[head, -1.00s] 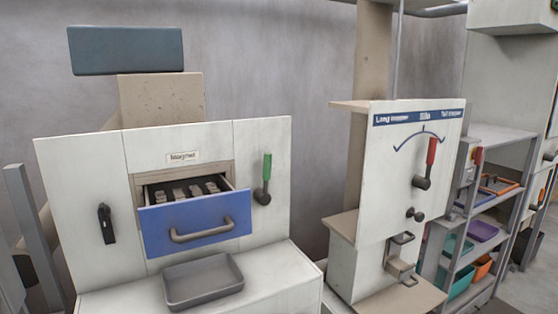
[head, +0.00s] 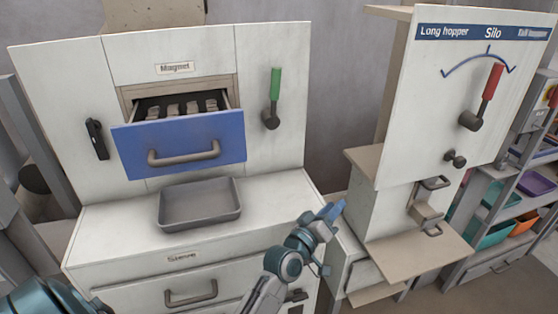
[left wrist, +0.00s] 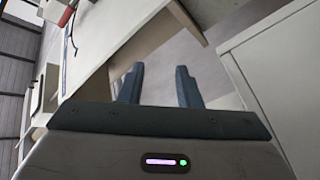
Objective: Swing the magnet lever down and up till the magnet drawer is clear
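The magnet drawer (head: 180,140), with a blue front and grey handle, is pulled out under the "Magnet" label. Several light grey bars or lumps (head: 185,105) lie in its dark inside; I cannot tell bars from anything stuck on them. A lever with a green grip (head: 274,95) stands upright to the drawer's right. A small black handle (head: 97,140) is on the panel to its left. My left gripper (head: 331,211) is low, right of the grey tray and well below the green lever. Its fingers are apart and empty in the left wrist view (left wrist: 158,75). My right gripper is out of view.
An empty grey tray (head: 200,218) sits on the ledge below the drawer. The sieve drawer (head: 190,285) is shut below. The silo panel (head: 420,110) with a red lever (head: 490,85) and a jutting shelf (head: 420,250) stand at right. Coloured bins fill a rack farther right.

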